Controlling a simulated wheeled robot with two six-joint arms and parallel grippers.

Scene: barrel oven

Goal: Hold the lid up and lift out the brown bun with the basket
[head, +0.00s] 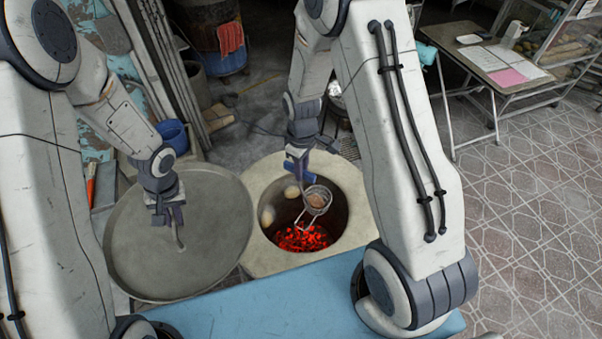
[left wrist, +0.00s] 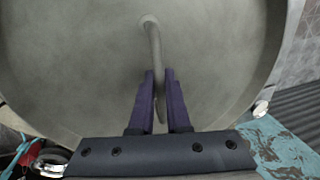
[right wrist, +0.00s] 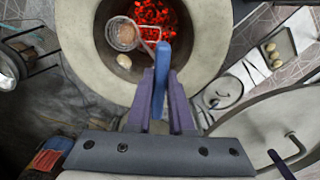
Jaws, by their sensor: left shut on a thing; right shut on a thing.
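The round grey lid (head: 135,250) is left of the oven mouth, which is uncovered. My left gripper (head: 174,213) is shut on the lid's handle; the left wrist view shows the curved handle (left wrist: 154,45) between the fingertips (left wrist: 160,78). My right gripper (head: 298,160) is shut on the blue handle (right wrist: 160,75) of the wire basket (head: 318,207). The basket hangs at the oven mouth, above the embers; its exact height is hard to tell. The brown bun (right wrist: 126,34) lies in the basket.
Glowing embers (head: 303,239) lie at the bottom of the oven (head: 262,178). Pale buns (head: 267,215) stick to its inner wall. A blue surface (head: 270,305) is in front. A table (head: 495,65) with papers stands at the back right, with open tiled floor before it.

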